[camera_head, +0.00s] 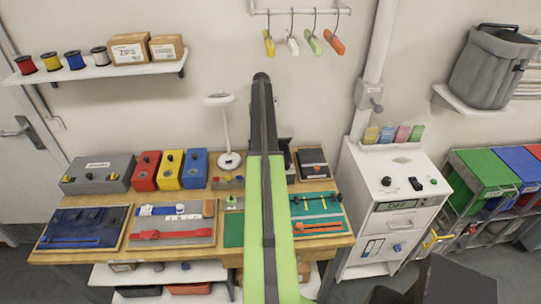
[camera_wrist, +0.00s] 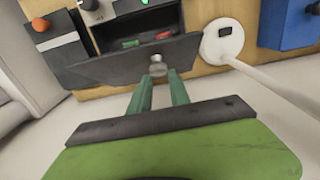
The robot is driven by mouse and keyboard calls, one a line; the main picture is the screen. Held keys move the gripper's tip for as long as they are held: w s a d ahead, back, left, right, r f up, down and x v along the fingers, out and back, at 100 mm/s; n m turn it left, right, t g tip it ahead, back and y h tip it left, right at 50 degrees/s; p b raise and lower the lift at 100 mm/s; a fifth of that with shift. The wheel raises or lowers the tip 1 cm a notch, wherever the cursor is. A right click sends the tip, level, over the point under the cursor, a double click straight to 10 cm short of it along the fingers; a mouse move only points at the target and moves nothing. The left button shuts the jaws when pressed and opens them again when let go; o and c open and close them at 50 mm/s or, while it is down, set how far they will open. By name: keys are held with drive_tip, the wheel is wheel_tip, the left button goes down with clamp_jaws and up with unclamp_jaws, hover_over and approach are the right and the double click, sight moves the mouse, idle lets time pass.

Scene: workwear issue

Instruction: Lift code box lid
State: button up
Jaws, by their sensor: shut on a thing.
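The code box lid (camera_wrist: 115,66) is a dark grey panel with a silver knob (camera_wrist: 158,67), seen in the wrist view. It is tilted up, and the code box (camera_wrist: 103,40) under it is open. Red and green pieces (camera_wrist: 130,43) show inside. My gripper (camera_wrist: 159,82) has its green fingers shut on the knob. In the head view my green arm hides the gripper and most of the box. A dark part of it (camera_head: 285,149) shows just right of the arm.
A black box with an orange knob (camera_head: 312,163) stands right of the arm on the wooden bench. A lamp (camera_head: 229,158) and blue box (camera_head: 195,166) stand to the left. Trays (camera_head: 172,224) fill the bench front. A white cabinet (camera_head: 395,205) stands right.

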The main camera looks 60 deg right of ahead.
drive_tip(key=o, duration=1)
drive_tip(key=shift+c, duration=0.2)
wheel_tip(320, 180, up, 9)
drive_tip(key=s+a+p, duration=0.1)
drive_tip(key=p, duration=0.8)
drive_tip(key=shift+a, duration=0.35)
